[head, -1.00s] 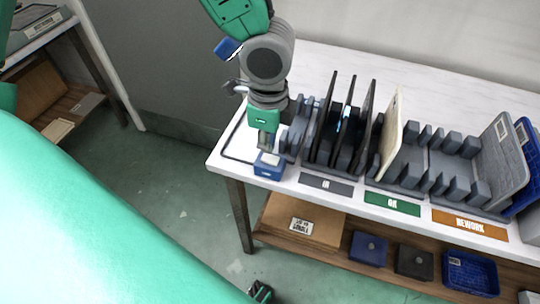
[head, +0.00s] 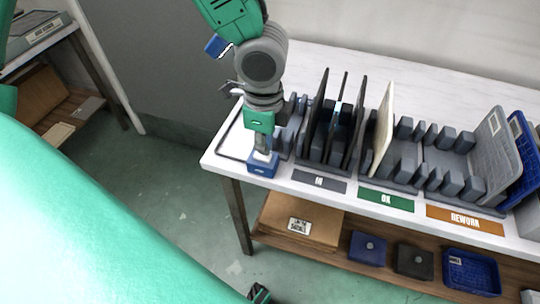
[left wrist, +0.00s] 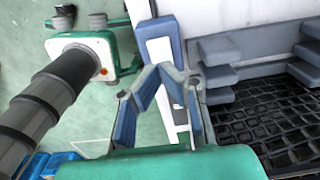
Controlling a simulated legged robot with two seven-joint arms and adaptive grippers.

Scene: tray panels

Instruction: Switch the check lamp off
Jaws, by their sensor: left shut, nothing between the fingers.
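A small blue box with a white top piece (head: 262,166) sits at the front left corner of the white table. My left gripper (head: 261,148) points down right at its top. In the left wrist view my left gripper (left wrist: 152,72) is shut and empty, its tips close to the blue box (left wrist: 158,30). I cannot tell whether they touch its white part. A small pale-blue glow (head: 338,108) shows among the dark panels; I cannot tell whether it is the check lamp. A dark piece at the bottom edge (head: 259,293) may be my right gripper, mostly cut off.
A grey slotted rack (head: 403,160) holds dark panels and a cream panel (head: 384,130), right of my left gripper. Grey and blue trays stand at its far right. Labels OK (head: 386,199) and REWORK (head: 464,220) mark the front edge. Boxes lie on the lower shelf.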

